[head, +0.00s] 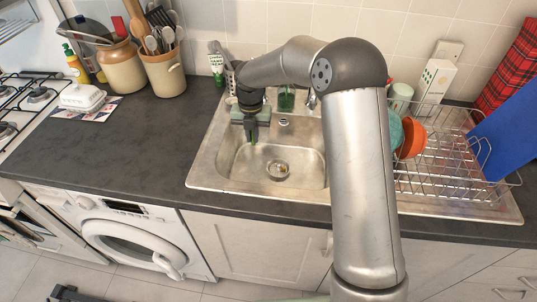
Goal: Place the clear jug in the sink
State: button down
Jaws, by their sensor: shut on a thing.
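The steel sink (238,178) is set in the dark counter in the middle of the head view. My gripper (252,139) points down over the left back part of the basin, below the rim line in the picture. Its narrow fingers look close together, with a green tint near the tips. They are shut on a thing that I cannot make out. I cannot pick out the clear jug with certainty. A round metal-rimmed shape (278,170) on the basin floor looks like the drain.
My arm covers the sink's right side. A wire rack (445,165) with an orange bowl (412,137) stands on the drainer at right. Utensil crocks (163,72) stand at back left. A washer (130,240) sits below.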

jog(key=shift+f, duration=1.05)
